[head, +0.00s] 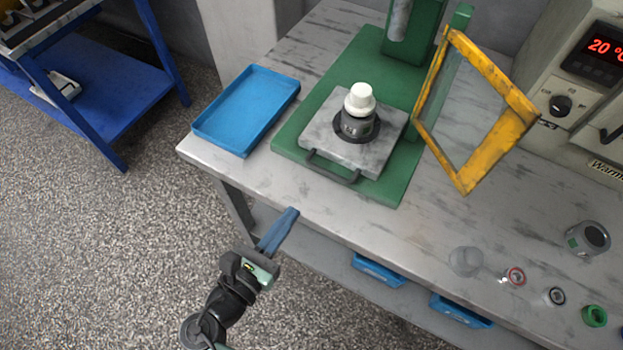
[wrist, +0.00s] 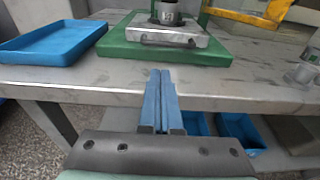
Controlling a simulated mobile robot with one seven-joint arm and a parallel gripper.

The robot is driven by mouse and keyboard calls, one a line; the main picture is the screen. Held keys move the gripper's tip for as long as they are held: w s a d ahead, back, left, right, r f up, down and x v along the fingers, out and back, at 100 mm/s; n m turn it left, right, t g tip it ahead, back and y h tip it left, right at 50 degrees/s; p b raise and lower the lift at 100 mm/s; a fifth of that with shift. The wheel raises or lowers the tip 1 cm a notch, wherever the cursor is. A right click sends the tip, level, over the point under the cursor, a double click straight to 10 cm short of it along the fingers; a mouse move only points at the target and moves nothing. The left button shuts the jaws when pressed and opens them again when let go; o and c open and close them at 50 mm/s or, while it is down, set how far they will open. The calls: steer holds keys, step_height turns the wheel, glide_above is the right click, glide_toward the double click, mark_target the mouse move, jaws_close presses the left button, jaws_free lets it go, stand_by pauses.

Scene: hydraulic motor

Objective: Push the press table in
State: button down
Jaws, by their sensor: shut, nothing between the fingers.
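The press table (head: 323,141) is a light grey square plate with a dark handle (head: 333,168) on its front edge. It sits on the green press base (head: 385,190) and sticks out toward the front. A dark cylindrical part with a white cap (head: 360,98) stands upright on it. The press table also shows at the top of the wrist view (wrist: 160,39). My gripper (head: 292,212) has blue fingers and is shut and empty. It is in front of the bench edge, apart from the handle. In the wrist view its fingertips (wrist: 160,73) point toward the press table.
A blue tray (head: 246,108) lies left of the press. A yellow-framed guard (head: 483,170) stands open at the right. Small parts, including a green ring (head: 594,316), lie at the right of the bench. Blue bins (head: 378,270) sit below. The bench front is clear before the press.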

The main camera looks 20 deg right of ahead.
glide_toward(341, 137)
steer(key=a+f, duration=0.1)
steer(key=s+f, duration=0.1)
steer(key=shift+s+a+f, duration=0.15)
steer(key=shift+a+f, duration=0.25)
steer(key=shift+d, duration=0.2)
steer(key=x, duration=0.4)
steer(key=r+b+x, duration=0.1)
steer(key=x, duration=0.3)
steer(key=r+x, duration=0.1)
steer(key=x, duration=0.3)
steer(key=shift+w+d+f, duration=0.1)
steer(key=shift+w+d, duration=0.1)
steer(key=shift+w, duration=0.25)
